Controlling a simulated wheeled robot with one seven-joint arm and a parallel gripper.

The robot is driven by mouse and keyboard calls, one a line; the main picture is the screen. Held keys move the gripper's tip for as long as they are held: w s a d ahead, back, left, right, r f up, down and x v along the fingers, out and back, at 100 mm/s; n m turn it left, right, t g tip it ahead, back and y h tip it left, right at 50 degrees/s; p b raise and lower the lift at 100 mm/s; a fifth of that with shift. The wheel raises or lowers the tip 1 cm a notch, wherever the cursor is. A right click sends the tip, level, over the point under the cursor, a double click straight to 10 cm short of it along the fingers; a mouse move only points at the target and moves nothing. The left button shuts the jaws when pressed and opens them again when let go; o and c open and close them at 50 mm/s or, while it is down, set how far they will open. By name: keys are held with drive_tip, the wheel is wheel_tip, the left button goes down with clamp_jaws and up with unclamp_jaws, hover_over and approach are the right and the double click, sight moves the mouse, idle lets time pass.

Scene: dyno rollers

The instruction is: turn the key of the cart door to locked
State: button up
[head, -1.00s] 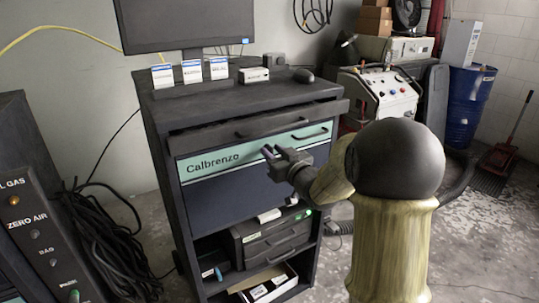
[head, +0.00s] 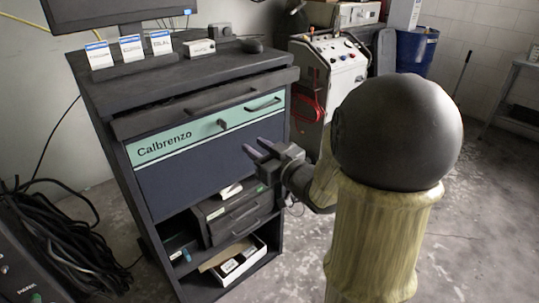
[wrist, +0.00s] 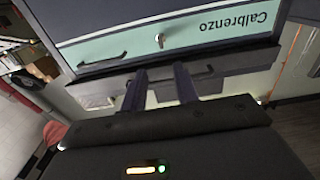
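The cart (head: 122,165) has a door with a teal band marked Calbrenzo (head: 165,145), and the door is closed. A small key in its lock (head: 222,123) sits on the teal band, right of the lettering. In the wrist view, which is upside down, the key (wrist: 160,40) is a small pale piece standing roughly upright across the band. My gripper (head: 254,147) is in front of the door, below and right of the key, and apart from it. In the wrist view its two fingers (wrist: 160,86) are spread with nothing between them.
A drawer handle (head: 222,93) and a bar handle (head: 263,103) are near the key. A monitor (head: 95,12) and cards stand on the cart top. Lower shelves hold a dark case (head: 232,215) and a white box (head: 235,262). Cables lie at left.

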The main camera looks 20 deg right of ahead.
drive_tip(key=shift+v, duration=2.25)
drive_tip(key=shift+a, duration=0.1)
wheel_tip(320, 180, down, 10)
drive_tip(key=m+g+h, duration=0.3)
drive_tip(key=g+h, duration=0.3)
drive_tip(key=s+a+f+g, duration=0.3)
drive_tip(key=s+f+g, duration=0.1)
drive_tip(key=s, duration=0.3)
drive_tip(key=s+a+f+g, duration=0.4)
drive_tip(key=s+g, duration=0.1)
drive_tip(key=s, duration=0.1)
wheel_tip(320, 180, up, 24)
drive_tip(key=p, duration=2.4)
drive_tip(key=shift+d+m, duration=0.15)
drive_tip(key=shift+m, duration=0.25)
